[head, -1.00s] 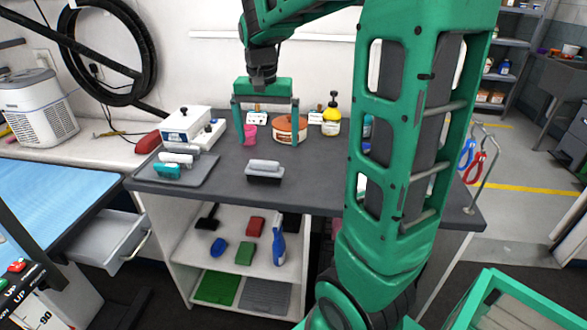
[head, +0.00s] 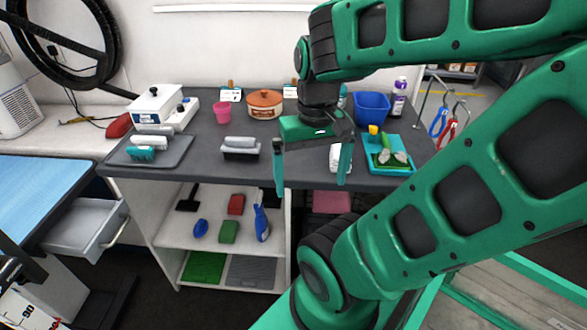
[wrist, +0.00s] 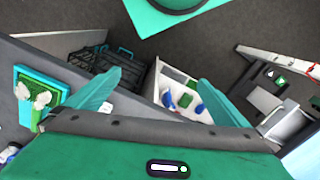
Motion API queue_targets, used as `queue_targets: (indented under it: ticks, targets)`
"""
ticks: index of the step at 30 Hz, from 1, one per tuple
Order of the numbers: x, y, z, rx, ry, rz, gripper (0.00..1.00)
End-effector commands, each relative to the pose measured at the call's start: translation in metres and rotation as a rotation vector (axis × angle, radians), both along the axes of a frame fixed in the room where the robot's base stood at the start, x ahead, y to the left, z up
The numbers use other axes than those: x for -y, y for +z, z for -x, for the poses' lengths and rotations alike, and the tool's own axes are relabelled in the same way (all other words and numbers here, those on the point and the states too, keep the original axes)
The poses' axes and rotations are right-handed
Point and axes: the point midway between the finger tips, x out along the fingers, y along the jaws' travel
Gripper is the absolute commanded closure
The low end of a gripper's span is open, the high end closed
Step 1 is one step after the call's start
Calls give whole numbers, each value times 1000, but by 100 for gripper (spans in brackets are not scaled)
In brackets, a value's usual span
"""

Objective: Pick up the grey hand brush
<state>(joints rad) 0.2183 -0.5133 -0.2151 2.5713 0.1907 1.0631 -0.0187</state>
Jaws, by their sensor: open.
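The grey hand brush (head: 240,145) lies on the dark countertop, left of centre in the head view, with a light grey top over a dark lower part. Nothing touches it. My gripper (head: 312,188) is open and empty, fingers pointing down, to the right of the brush and near the counter's front edge. In the wrist view the two teal fingers of my gripper (wrist: 150,88) are spread apart with nothing between them. I cannot make out the grey hand brush in the wrist view.
A grey tray (head: 176,155) with grey and teal tools lies left of the brush. Behind stand a pink cup (head: 222,112) and an orange-brown pot (head: 265,104). Right are a blue bin (head: 371,107) and a teal tray (head: 378,168). Shelves below hold several brushes.

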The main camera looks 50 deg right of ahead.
Motion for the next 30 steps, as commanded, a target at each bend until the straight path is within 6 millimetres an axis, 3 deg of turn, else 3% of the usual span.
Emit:
queue_targets:
  ticks: [1,6,7,17,30]
  targets:
    - [0,0,0,0,0,0,2]
    - [2,2,-8,7,-53,-1,43]
    - [2,3,-12,12,-78,-2,45]
    - [15,13,-91,91,-612,-80,45]
    - [44,25,-194,95,-1388,-374,45]
